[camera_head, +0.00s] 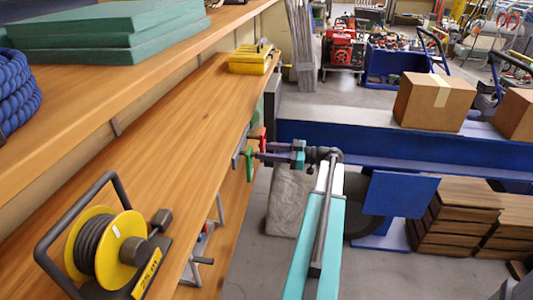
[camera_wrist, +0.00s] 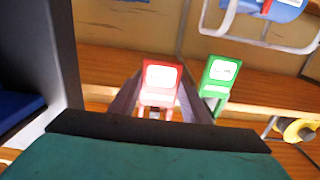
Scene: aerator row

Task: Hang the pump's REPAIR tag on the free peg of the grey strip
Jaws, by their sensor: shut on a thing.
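My gripper (camera_head: 262,156) is at the shelf edge in the head view, shut on a red tag (camera_wrist: 162,76). In the wrist view the red tag stands between my two dark fingers, its pale label facing the camera; the lettering is too blurred to read. The red tag also shows in the head view (camera_head: 256,133), just behind the jaws. A green tag (camera_wrist: 219,74) hangs just right of it and also shows in the head view (camera_head: 249,164). A short grey piece (camera_head: 238,157), perhaps the strip, shows at the shelf edge. Its pegs cannot be made out.
A blue body in a grey tube frame (camera_wrist: 270,10), possibly the pump, is cut off at the wrist view's top right. The wooden shelf bears a yellow cable reel (camera_head: 97,240) and yellow case (camera_head: 250,59). A blue bench (camera_head: 390,145) with cardboard boxes (camera_head: 435,101) stands right.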

